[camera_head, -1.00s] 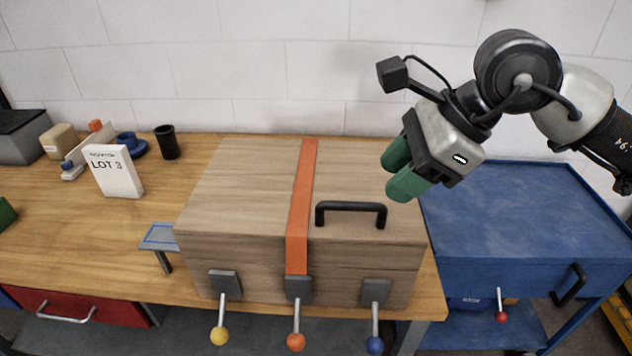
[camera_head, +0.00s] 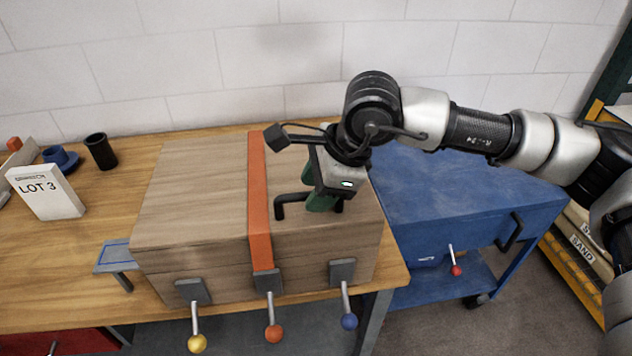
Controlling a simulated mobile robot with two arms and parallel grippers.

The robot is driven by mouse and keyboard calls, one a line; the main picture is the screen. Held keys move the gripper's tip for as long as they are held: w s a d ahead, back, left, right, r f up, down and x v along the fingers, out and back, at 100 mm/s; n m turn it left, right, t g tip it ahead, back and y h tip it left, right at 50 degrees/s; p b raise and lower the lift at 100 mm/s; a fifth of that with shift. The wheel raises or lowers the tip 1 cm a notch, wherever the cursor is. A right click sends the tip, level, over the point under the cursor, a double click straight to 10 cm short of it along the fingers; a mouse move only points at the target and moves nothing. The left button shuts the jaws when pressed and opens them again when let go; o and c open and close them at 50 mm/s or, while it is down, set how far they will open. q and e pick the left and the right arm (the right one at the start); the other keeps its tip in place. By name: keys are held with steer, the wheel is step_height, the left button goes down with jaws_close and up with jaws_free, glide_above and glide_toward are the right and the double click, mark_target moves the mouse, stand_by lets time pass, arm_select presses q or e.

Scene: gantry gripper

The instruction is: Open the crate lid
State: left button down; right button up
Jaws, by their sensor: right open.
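The wooden crate (camera_head: 195,205) stands on the workbench with its lid (camera_head: 205,185) down. An orange strap (camera_head: 259,200) runs over the lid and down the front. A black handle (camera_head: 281,207) sits on the lid right of the strap. Three latches hang on the front, with a yellow knob (camera_head: 197,343), an orange knob (camera_head: 273,333) and a blue knob (camera_head: 349,321). My right gripper (camera_head: 325,202) points down at the handle with its green fingers open. The fingers and hand hide part of the handle; I cannot tell whether they touch it. My left gripper is out of view.
A blue cart (camera_head: 450,190) with a red-knobbed lever (camera_head: 456,270) stands right of the bench. A LOT 3 sign (camera_head: 45,192), a black cup (camera_head: 101,151) and a blue cup (camera_head: 60,158) are at the left. A small grey plate (camera_head: 113,256) juts out left of the crate.

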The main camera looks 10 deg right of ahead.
steer(key=shift+a, duration=0.1)
steer(key=shift+c, duration=1)
jaws_close()
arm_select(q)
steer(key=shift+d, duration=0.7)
arm_select(e)
steer(key=shift+w, duration=0.1)
